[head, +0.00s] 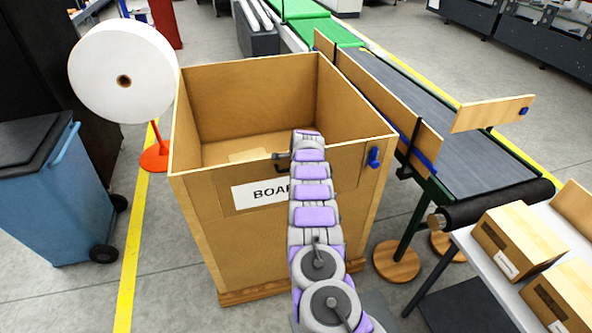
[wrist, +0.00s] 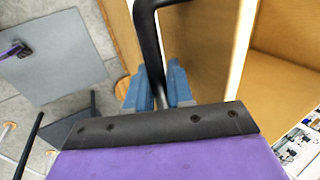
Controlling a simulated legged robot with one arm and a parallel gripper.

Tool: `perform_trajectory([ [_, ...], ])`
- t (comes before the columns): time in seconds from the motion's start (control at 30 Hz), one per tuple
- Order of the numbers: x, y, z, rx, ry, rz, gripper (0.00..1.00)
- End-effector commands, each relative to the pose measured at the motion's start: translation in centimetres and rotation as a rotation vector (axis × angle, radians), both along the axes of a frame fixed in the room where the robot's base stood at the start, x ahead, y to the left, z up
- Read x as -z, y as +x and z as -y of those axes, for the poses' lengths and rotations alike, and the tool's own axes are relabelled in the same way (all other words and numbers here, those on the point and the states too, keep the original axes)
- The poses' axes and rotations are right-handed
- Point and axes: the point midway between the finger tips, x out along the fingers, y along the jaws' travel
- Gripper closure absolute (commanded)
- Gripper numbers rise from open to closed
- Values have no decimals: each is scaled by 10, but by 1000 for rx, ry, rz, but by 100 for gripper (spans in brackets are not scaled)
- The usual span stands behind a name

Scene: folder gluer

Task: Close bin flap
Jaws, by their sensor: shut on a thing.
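A tall, open-topped wooden bin (head: 195,230) stands in the middle of the head view. Its flap (head: 238,198) is a darker panel with a white label, high in the front wall. The flap looks upright and about in line with the wall; I cannot tell whether a small gap is left. A blue latch (head: 374,157) sits on the front wall right of the flap. In the wrist view, my gripper (wrist: 157,92) has its blue fingers shut on a black bar handle (wrist: 149,45). My arm hides part of the label and the flap's middle in the head view.
A conveyor (head: 410,90) runs close along the bin's right side. A table with cartons (head: 520,240) stands at the lower right. A blue wheeled bin (head: 45,190) and a white roll (head: 120,60) on an orange stand are at the left. Floor is clear left of the wooden bin.

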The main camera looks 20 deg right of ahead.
Motion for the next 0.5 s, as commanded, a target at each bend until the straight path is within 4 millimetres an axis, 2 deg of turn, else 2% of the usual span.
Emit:
perform_trajectory([
  [0.07, -4, 3, -2, -1, 0, 12, 100],
  [0.1, -4, 3, -2, -1, 0, 12, 78],
  [0.27, -4, 3, -1, -2, -1, 13, 62],
  [0.5, -5, 3, -1, -1, -2, 13, 61],
])
